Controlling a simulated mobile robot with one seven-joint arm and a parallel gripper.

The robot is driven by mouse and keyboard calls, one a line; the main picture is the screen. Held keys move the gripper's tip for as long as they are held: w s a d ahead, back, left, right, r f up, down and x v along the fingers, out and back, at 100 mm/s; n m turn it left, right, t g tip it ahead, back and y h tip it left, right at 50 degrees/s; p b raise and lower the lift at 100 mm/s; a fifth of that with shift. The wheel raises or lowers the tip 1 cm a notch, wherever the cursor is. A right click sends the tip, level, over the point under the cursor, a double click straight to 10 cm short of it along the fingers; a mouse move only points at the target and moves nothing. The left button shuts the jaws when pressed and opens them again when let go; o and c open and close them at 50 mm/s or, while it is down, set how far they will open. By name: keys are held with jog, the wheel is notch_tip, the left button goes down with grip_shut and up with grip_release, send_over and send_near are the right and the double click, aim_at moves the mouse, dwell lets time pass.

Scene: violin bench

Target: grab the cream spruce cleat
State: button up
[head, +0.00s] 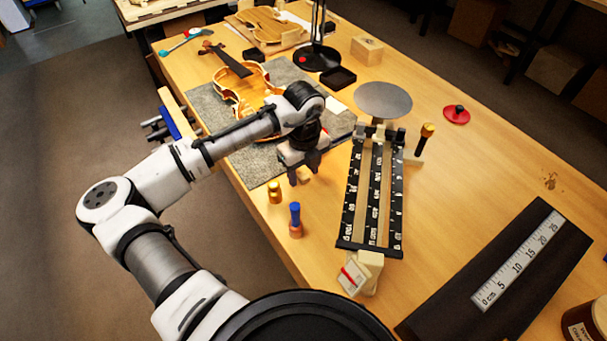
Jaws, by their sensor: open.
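A small cream-tan wooden block (304,179), which looks like the spruce cleat, sits on the bench just beyond the front edge of the grey mat. My gripper (305,175) is right above it, pointing down, with its two dark fingers apart. The block shows between and slightly below the fingertips. The fingers and the gripper body partly hide it. I cannot tell whether either finger touches it.
A brass cylinder (274,192) and a blue-topped copper piece (295,220) stand close in front of my gripper. A long black marked rack (346,222) stands to the right. A violin body (232,92) lies on the grey mat (258,166) behind.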

jog(key=shift+f, duration=0.15)
jog(key=c, duration=1.1)
jog(key=shift+o, duration=0.2)
